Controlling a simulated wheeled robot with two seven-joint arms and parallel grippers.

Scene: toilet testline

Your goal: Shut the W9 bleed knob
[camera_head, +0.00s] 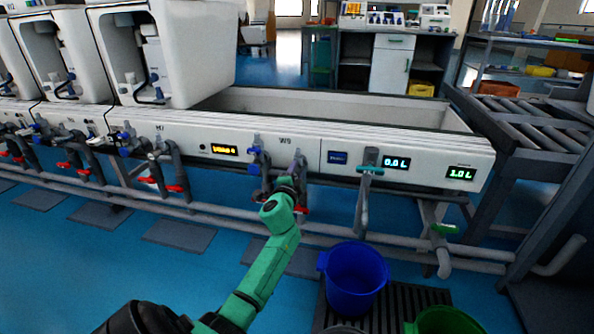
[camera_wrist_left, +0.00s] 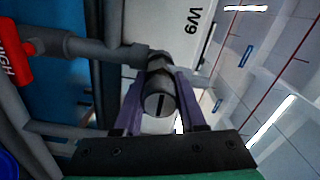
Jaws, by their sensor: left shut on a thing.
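The W9 station is on the white bench front, with its W9 label (camera_head: 285,141) above the pipes. The label also shows at the top of the left wrist view (camera_wrist_left: 190,20). My left arm reaches up to this station, and my left gripper (camera_head: 297,168) is at the pipe right of the blue valve (camera_head: 254,165). In the left wrist view, the purple fingers of my left gripper (camera_wrist_left: 170,88) are shut on the grey round bleed knob (camera_wrist_left: 159,106), one finger on each side. A dark slot crosses the knob's face. My right gripper is not in view.
A red handle marked HIGH (camera_wrist_left: 12,58) is left of the knob in the wrist view. A blue bucket (camera_head: 355,285) and a green bucket (camera_head: 445,322) stand below. A tap pipe (camera_head: 364,200) hangs to the right. Grey pipes run along the bench.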

